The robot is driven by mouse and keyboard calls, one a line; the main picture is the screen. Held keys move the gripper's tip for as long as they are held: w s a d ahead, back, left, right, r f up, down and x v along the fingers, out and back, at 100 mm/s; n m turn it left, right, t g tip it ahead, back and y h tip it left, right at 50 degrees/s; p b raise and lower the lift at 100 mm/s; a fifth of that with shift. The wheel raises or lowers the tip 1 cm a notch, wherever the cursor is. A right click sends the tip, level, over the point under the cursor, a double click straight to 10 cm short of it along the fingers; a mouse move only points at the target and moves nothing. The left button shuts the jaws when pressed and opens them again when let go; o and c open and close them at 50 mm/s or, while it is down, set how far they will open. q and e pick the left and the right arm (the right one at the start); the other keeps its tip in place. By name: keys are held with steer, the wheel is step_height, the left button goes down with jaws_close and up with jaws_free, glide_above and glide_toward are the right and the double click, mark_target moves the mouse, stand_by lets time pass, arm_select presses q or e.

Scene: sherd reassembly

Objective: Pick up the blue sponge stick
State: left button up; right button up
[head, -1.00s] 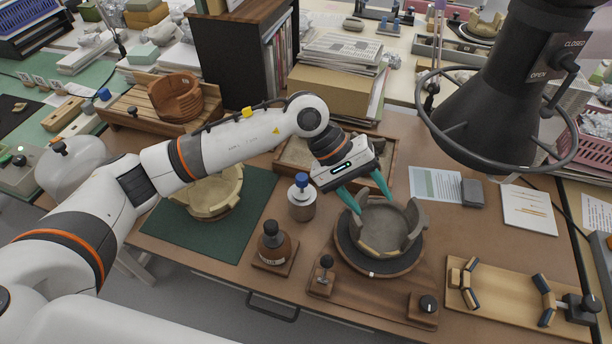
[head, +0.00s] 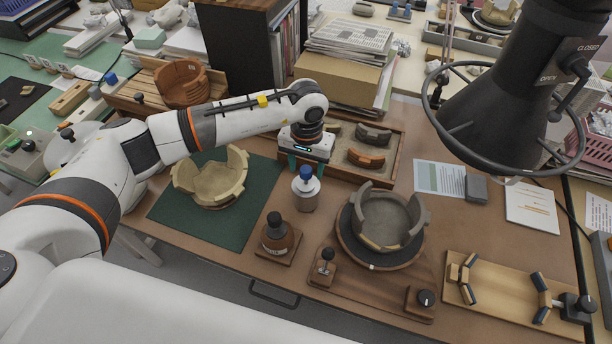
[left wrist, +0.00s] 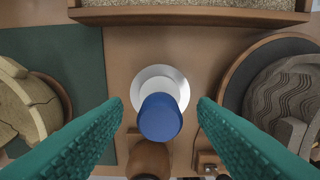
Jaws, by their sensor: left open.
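In the left wrist view the open fingers (left wrist: 158,104) lie on both sides with gaps. My right gripper is not in view.
A grey bowl on a turntable (head: 380,262) is to the right. A cream bowl (head: 212,182) sits on a green mat to the left. A sherd tray (head: 393,170) lies behind.

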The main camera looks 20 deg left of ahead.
mark_target(306, 184)
arm_select(q)
steer(key=shift+s+f+p, duration=0.15)
steer(key=shift+f+p, duration=0.35)
steer(key=shift+f, duration=1.45)
steer(key=c, duration=0.5)
steer(key=shift+r, duration=0.1)
